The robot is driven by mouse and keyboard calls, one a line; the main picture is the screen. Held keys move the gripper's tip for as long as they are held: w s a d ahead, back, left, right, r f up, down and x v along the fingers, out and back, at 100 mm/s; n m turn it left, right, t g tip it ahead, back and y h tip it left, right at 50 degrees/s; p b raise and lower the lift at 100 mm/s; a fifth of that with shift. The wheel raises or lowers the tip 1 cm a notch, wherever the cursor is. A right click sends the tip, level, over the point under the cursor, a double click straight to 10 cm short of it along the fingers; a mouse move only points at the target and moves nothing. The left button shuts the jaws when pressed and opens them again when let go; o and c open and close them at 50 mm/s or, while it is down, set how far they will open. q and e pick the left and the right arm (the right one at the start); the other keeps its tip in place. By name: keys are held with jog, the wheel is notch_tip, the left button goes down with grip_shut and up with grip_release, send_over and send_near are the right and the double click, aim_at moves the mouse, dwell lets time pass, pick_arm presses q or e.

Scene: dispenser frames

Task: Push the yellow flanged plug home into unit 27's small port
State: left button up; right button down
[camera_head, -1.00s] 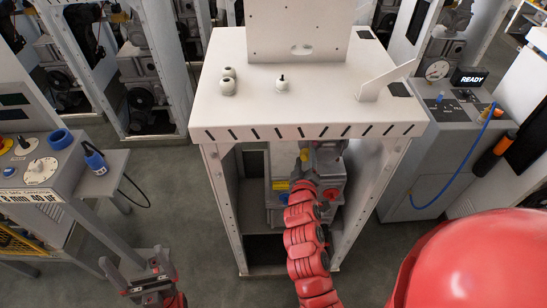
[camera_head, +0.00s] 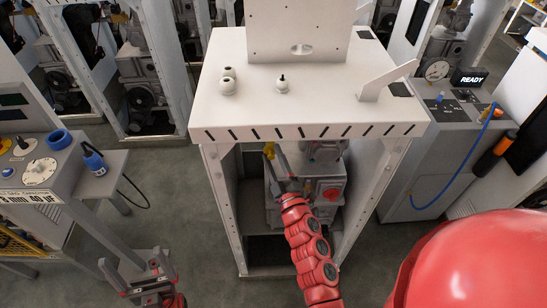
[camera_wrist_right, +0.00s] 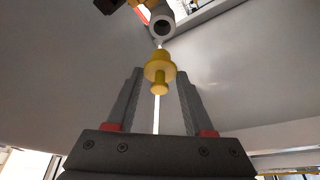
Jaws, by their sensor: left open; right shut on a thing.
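The yellow flanged plug (camera_wrist_right: 160,72) is in my right gripper (camera_wrist_right: 159,85), between the fingertips in the right wrist view. A grey pipe end with a round dark opening (camera_wrist_right: 163,27) lies just beyond it; I cannot tell if they touch. In the head view the plug (camera_head: 268,151) shows small under the front edge of the white cabinet top (camera_head: 310,105), left of the grey machine (camera_head: 322,180) inside. No unit number 27 is readable. My left gripper (camera_head: 143,279) is open and empty, low at the left over the floor.
The cabinet's side posts (camera_head: 222,210) frame the opening around my right arm. A console with a READY display (camera_head: 470,77) stands at right. Floor between is clear.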

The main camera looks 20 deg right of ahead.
jog(key=shift+s+f+b, duration=0.15)
jog(key=shift+f+b, duration=0.1)
jog(key=shift+b, duration=0.2)
jog(key=shift+w+d+r+b, duration=0.15)
jog(key=shift+w+d, duration=0.15)
jog(key=shift+w, duration=0.65)
jog(key=shift+w+d+f+b, duration=0.1)
jog(key=shift+w+d, duration=0.2)
jog(key=shift+w, duration=0.6)
jog(key=shift+w+d+r+b, duration=0.15)
jog(key=shift+w+d, duration=0.15)
jog(key=shift+w, duration=0.65)
jog(key=shift+b, duration=0.45)
jog(key=shift+w+d+b, duration=0.3)
jog(key=shift+w, duration=0.7)
jog(key=shift+w+d+b, duration=0.25)
jog(key=shift+w+b, duration=0.05)
jog(key=shift+w, duration=0.65)
grip_release()
jog(key=shift+s+f, duration=0.1)
